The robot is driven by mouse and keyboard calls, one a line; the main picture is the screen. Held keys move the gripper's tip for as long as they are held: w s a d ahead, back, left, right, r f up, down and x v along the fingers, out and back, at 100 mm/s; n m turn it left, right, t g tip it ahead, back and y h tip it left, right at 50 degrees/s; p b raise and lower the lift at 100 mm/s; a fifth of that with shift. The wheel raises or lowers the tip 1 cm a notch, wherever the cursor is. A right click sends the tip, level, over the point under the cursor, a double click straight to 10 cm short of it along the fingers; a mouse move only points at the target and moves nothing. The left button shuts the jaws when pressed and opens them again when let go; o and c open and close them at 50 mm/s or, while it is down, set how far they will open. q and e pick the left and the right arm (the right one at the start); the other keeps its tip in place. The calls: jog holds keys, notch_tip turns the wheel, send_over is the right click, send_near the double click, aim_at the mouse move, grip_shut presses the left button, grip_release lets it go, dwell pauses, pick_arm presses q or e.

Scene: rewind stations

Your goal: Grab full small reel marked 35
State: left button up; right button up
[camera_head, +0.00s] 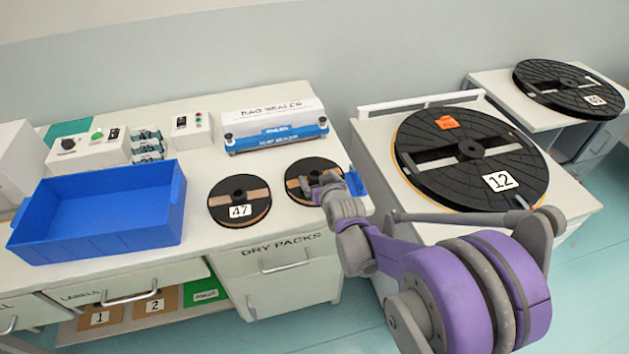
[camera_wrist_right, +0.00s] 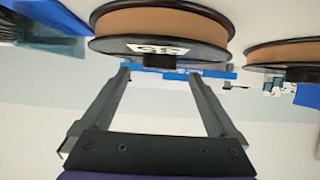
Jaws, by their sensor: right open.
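A small black reel (camera_head: 308,164) lies on the bench, partly hidden by my right gripper in the head view. In the right wrist view this reel (camera_wrist_right: 165,22) shows a thick brown winding between black flanges and a white label, upside down and cut by shadow, that seems to read 35. My right gripper (camera_head: 322,185) is at the reel's near right side. Its two fingers (camera_wrist_right: 158,74) are spread, with nothing between them, and their tips are close to the reel's rim; I cannot tell if they touch. My left gripper is not in view.
Another small reel marked 47 (camera_head: 239,201) lies to the left. A blue bin (camera_head: 100,225) stands further left, and a bag sealer (camera_head: 275,135) is behind. A large reel marked 12 (camera_head: 470,160) lies on the stand at right, close to my right arm.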

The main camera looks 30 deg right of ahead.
jog(key=shift+x, duration=1.45)
jog(key=shift+c, duration=0.3)
grip_shut()
